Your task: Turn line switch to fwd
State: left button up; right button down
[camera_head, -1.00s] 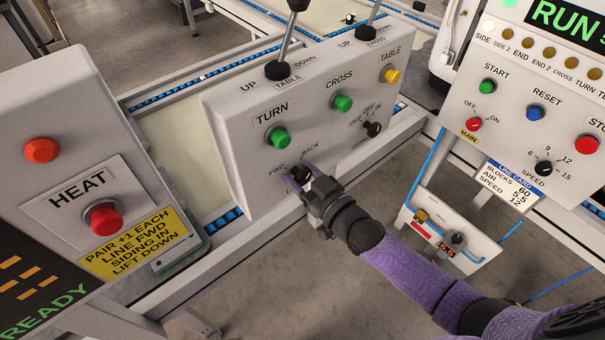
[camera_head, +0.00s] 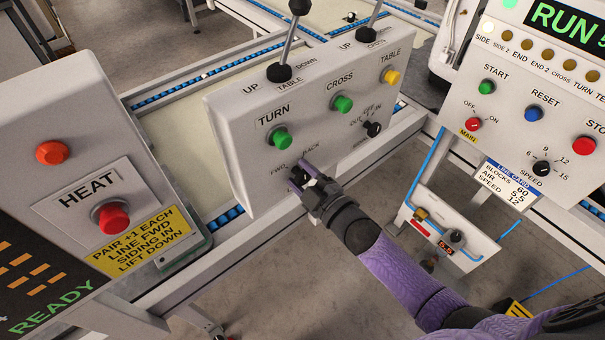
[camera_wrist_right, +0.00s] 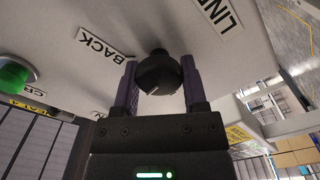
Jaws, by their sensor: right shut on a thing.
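The line switch is a small black knob (camera_wrist_right: 158,75) on the sloped grey control panel (camera_head: 228,105). The BACK label (camera_wrist_right: 97,47) and part of the LINE label (camera_wrist_right: 222,12) show there. I cannot tell which way the knob points. My left gripper is not in view.
The green TURN button (camera_head: 279,139) and CROSS button (camera_head: 342,104) are close above my gripper. Another black selector (camera_head: 372,129) is to its right. Two levers (camera_head: 290,50) rise from the panel top. A HEAT box (camera_head: 60,150) stands left, a START/RESET panel (camera_head: 510,120) right.

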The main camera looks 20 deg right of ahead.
jog(key=n, duration=0.4)
jog(key=shift+f, duration=0.15)
jog(key=shift+n+b, duration=0.5)
jog(key=shift+n, duration=1.2)
jog(key=shift+c, duration=0.7)
grip_release()
jog(key=shift+s, duration=0.15)
jog(key=p+v, duration=0.1)
jog(key=v, duration=0.8)
jog(key=shift+s+d+p, duration=0.2)
jog(key=shift+s+p, duration=0.15)
